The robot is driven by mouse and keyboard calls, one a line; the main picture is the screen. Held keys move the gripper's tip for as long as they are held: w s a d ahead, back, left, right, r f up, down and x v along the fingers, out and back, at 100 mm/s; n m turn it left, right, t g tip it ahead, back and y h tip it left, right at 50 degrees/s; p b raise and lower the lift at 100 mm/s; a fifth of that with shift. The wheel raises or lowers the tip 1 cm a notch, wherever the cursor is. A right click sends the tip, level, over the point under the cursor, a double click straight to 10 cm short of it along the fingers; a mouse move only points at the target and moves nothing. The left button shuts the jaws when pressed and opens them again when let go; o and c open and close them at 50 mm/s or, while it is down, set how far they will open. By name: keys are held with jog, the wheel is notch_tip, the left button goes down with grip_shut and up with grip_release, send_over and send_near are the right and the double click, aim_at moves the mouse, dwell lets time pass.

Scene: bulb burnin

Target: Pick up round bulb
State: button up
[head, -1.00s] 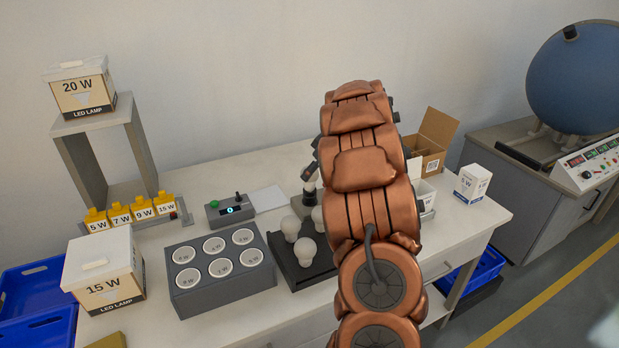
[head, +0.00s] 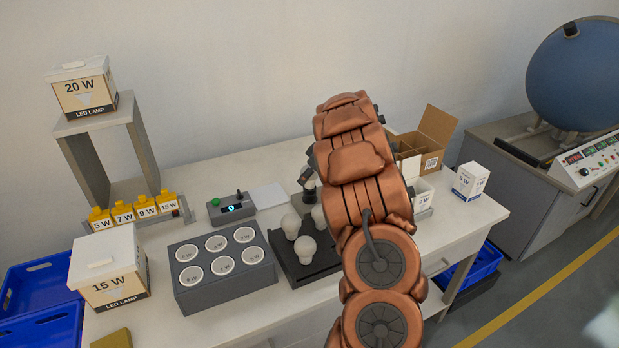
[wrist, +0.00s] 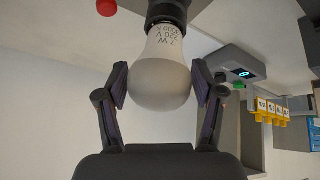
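A white bulb (wrist: 160,75) marked 7 W and 220 V fills the middle of the wrist view. Its neck end meets a dark round holder (wrist: 166,12) at the top. My gripper (wrist: 160,84) has one finger on each side of the bulb's widest part. The pads are very close to the glass; whether they touch it I cannot tell. In the head view my arm hides most of my gripper and this bulb. Other white round-headed bulbs (head: 304,248) stand upright in a black tray (head: 318,270) left of my arm.
A grey block with round sockets (head: 228,287) stands left of the tray. A small control box (head: 230,209) with a lit display is behind. An open cardboard box (head: 436,126) and a white carton (head: 470,182) are at right. A 15 W box (head: 107,268) is at left.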

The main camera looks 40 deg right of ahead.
jog(key=c, duration=0.8)
jog(key=shift+r, duration=0.1)
